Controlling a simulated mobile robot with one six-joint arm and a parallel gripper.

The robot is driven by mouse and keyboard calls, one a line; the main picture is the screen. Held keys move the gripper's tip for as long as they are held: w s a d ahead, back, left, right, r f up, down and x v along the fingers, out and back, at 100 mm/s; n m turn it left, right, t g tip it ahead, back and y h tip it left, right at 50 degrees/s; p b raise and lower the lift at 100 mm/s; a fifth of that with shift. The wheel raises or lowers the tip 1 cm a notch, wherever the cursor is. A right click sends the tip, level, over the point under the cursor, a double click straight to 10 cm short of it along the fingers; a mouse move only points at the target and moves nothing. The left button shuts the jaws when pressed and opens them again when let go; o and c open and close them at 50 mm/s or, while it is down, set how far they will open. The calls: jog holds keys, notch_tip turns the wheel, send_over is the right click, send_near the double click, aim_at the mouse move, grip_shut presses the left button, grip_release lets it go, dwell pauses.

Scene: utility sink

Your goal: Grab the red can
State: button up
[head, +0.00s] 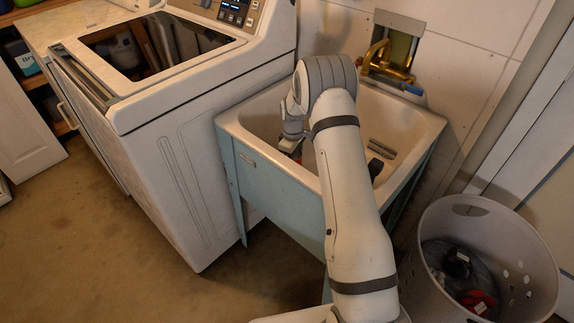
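My gripper (291,144) is inside the left part of the white utility sink (426,119), pointing down near the front left wall. A small patch of red (298,157) shows just below and beside the gripper's end. It may be the red can, but its shape is mostly hidden by my gripper, my arm and the sink rim. I cannot tell whether the fingers are open or shut, or whether they touch it.
A dark object (375,168) and a grey ribbed item (381,148) are in the sink's right part. A brass faucet (385,62) is behind. A washing machine (175,150) stands left; a laundry basket (535,255) with dark and red items stands right. Floor at left is clear.

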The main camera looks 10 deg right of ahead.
jog(key=shift+f, duration=0.4)
jog(key=shift+c, duration=0.6)
jog(key=c, duration=1)
jog(key=shift+o, duration=0.2)
jog(key=shift+r, duration=0.1)
